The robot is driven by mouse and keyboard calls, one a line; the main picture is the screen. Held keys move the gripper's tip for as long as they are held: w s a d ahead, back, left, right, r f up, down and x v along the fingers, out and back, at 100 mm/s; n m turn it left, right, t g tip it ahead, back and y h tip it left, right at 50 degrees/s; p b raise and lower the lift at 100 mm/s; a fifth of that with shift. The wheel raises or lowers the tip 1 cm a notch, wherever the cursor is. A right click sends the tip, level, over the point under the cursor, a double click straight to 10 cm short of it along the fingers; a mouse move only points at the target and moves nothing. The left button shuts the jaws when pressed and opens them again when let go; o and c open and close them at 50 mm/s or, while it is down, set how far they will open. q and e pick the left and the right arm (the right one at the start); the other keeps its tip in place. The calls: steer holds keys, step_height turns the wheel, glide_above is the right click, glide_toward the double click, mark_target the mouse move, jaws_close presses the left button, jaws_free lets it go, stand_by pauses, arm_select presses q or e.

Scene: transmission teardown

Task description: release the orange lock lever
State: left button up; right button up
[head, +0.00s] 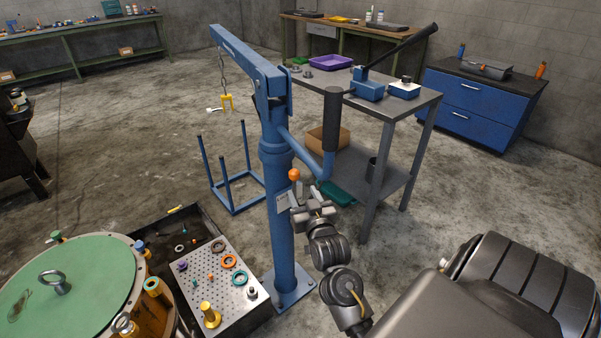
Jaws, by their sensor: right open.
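The orange lock lever shows as an orange ball knob (294,174) on the front of the blue crane post (282,225). A small pale plate (283,201) sits on the post just below it. My right gripper (303,195) is open, with its fingers just below and slightly right of the orange knob. I cannot tell whether a finger touches the knob or its stem. The lever's stem is mostly hidden by the gripper. My left gripper is not in view.
A crane boom (243,55) carries a yellow hook (227,102) at left. A blue arm with a black grip (332,103) and a grey steel table (417,97) stand right of the post. A perforated plate (225,299) with loose parts and a green-topped housing (85,275) lie lower left.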

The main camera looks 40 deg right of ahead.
mark_target(296, 178)
steer(key=x, duration=0.8)
steer(key=shift+w+d, duration=0.2)
steer(key=shift+w, duration=0.1)
steer(key=shift+w+d+b, duration=0.25)
steer(key=shift+w+b, duration=0.05)
steer(key=shift+w, duration=0.35)
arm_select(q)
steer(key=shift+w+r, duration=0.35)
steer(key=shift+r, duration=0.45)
arm_select(e)
steer(key=shift+c, duration=0.3)
jaws_close()
